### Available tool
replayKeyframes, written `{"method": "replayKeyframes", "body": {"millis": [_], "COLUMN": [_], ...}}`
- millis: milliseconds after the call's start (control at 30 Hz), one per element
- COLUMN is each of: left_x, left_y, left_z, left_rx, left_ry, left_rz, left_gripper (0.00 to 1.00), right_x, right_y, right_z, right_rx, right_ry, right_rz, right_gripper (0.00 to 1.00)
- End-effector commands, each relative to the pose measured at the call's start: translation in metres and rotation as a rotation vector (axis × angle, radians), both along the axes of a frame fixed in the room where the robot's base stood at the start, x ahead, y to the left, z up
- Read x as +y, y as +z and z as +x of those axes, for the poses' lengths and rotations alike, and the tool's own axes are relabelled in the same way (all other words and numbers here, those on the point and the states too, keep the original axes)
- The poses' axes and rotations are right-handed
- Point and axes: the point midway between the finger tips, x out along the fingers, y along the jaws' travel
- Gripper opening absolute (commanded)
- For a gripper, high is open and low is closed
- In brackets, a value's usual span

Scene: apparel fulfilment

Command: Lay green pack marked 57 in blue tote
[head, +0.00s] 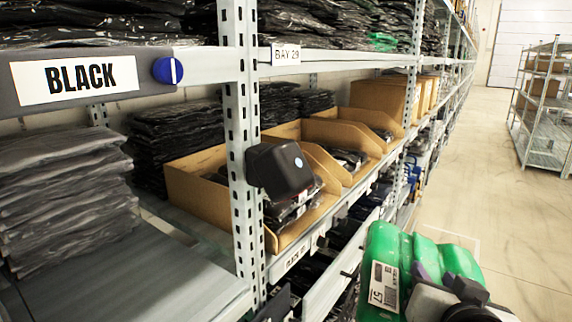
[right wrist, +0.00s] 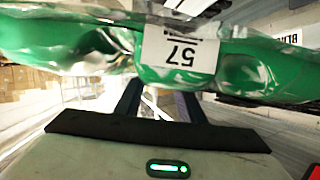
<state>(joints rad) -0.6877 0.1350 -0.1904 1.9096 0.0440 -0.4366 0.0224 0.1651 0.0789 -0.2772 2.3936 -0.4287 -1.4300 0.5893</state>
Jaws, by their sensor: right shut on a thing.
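The green pack (head: 413,255), a shiny plastic-wrapped bundle, is at the lower right of the head view, raised in front of the shelving. Its white label marked 57 (head: 383,287) faces me on its left side. My right gripper (head: 440,287) is shut on the pack, with its fingers partly hidden by it. In the right wrist view the pack (right wrist: 80,45) spans the top, its label upside down, with the dark fingers (right wrist: 157,92) reaching to it. I cannot make out a blue tote in either view. My left gripper does not show.
Shelving with a steel post (head: 241,150) runs along the left, with dark packs and cardboard bins (head: 195,180).

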Motion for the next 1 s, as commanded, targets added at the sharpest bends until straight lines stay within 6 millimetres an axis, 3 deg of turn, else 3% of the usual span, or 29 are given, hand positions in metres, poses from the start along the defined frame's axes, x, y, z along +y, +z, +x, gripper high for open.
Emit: {"method": "replayKeyframes", "body": {"millis": [100, 300, 1000], "left_x": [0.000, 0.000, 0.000], "left_y": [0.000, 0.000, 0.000], "left_z": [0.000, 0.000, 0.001], "left_rx": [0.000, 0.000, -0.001], "left_ry": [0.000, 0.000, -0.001], "left_rz": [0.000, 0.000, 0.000], "left_gripper": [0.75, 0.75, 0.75], "right_x": [0.012, 0.030, 0.034], "right_y": [0.030, 0.055, 0.057], "right_z": [-0.002, -0.011, -0.013], "right_rx": [-0.013, -0.013, -0.010], "right_ry": [0.102, 0.233, 0.255], "right_rz": [0.004, -0.018, -0.015], "right_gripper": [0.02, 0.02, 0.02]}}
